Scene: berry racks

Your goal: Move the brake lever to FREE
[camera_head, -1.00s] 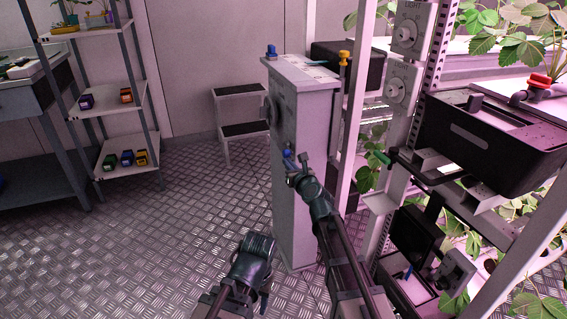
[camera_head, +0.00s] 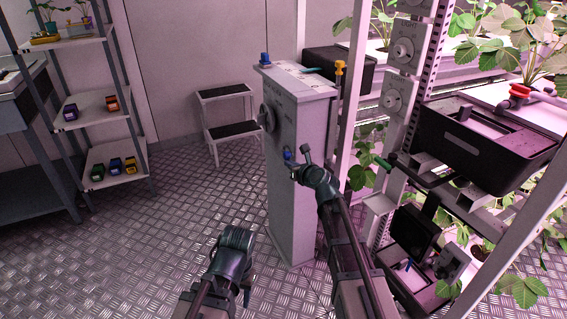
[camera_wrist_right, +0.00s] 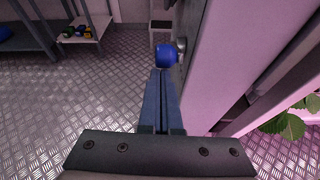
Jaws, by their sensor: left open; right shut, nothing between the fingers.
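The grey cabinet (camera_head: 300,190) stands upright in the head view. A blue knob (camera_head: 287,155) sticks out low on its left-hand face and looks like the lever's end; I cannot read its FREE marking. It also shows in the right wrist view as a blue knob (camera_wrist_right: 165,56) on a metal stem. My right gripper (camera_head: 297,166) is shut and empty, close beside this knob; in the right wrist view its fingertips (camera_wrist_right: 161,72) lie just below the knob, contact unclear. My left gripper (camera_head: 236,240) is open and empty, low and left of the cabinet.
A planting rack with a black tub (camera_head: 480,150) crowds the right. A step stool (camera_head: 228,118) stands behind. Floor on the left is open.

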